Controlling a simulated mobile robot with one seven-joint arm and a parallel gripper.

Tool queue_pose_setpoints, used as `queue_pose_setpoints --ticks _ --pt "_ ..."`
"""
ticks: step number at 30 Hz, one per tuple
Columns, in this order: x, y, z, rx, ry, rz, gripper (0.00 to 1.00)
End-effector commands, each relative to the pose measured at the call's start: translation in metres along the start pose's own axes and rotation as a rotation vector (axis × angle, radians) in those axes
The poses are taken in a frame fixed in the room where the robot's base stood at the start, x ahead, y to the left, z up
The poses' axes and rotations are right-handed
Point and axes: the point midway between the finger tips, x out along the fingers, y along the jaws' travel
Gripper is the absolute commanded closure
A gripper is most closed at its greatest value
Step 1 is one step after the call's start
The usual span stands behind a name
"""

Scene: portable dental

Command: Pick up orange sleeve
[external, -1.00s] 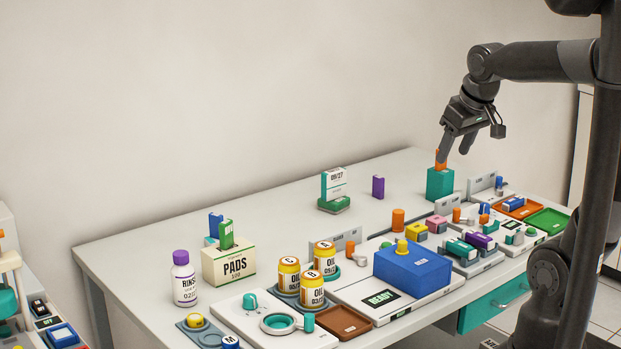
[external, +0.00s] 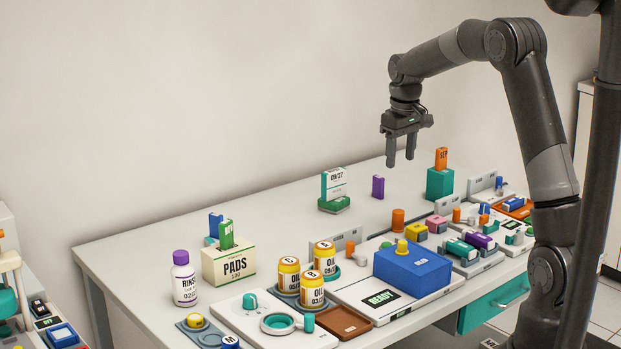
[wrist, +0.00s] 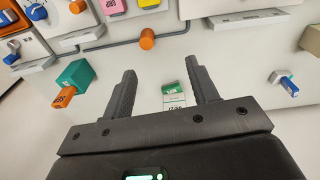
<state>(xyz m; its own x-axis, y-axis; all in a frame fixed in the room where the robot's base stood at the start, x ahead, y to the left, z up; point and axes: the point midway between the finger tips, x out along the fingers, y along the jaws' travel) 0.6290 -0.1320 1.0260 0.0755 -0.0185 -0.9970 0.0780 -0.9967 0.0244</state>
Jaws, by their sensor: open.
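An upright orange cylinder (external: 397,220), sleeve-like, stands on the table in front of the purple block. In the wrist view the orange cylinder (wrist: 147,38) is beyond the fingertips. An orange piece marked SEP (external: 442,158) stands upright in a teal block (external: 440,184) at the back right; the orange piece (wrist: 64,97) is left of the fingers in the wrist view. I cannot tell for certain which is the named sleeve. My gripper (external: 401,162) points down, open and empty, above the table's back, touching nothing. Its fingers (wrist: 160,80) are apart in the wrist view.
A small purple block (external: 378,187) stands below my gripper. A white card in a green stand (external: 334,192) is to its left. A blue box (external: 412,268), yellow and pink blocks, and several jars crowd the front. The table's back left is clear.

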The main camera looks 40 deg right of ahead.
Motion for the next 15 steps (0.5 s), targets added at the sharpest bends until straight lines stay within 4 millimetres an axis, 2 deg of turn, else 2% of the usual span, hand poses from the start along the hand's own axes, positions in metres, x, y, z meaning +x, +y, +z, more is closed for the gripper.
queue_pose_setpoints --ticks 1,6,15 --pt "0.017 0.009 -0.009 0.000 -0.019 -0.006 0.46" --pt "0.055 0.029 -0.027 -0.008 -0.055 -0.018 0.46" --pt "0.090 0.039 -0.034 -0.015 -0.078 -0.027 0.46"
